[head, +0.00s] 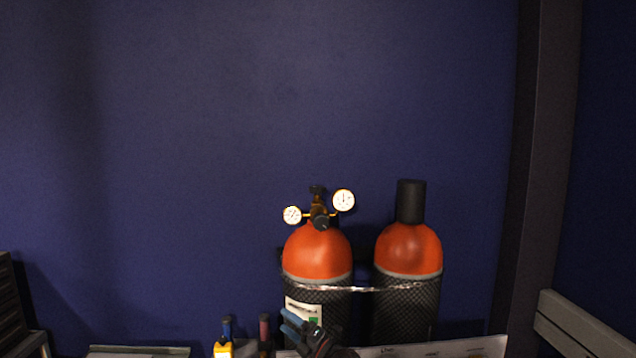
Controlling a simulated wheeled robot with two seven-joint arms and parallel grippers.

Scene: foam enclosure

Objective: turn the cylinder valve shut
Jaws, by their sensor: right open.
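Two cylinders with orange tops and dark mesh-like bodies stand side by side against the blue wall. The left cylinder (316,254) carries a brass regulator with two white dial gauges (343,200). A small black valve knob (317,189) sits at the top of this fitting, and another dark knob (321,223) faces forward below it. How far the valve is turned cannot be told. My right gripper (289,322), with blue fingers, is open at the bottom of the view, in front of the left cylinder's label and well below the valve. It touches no knob. My left gripper is not in view.
The right cylinder (408,250) has a tall black cap (411,201). A shiny chain or strap (390,288) crosses both cylinders. A yellow and blue item (222,345) and a dark red-topped item (265,335) stand lower left. A grey rail (585,325) is at right.

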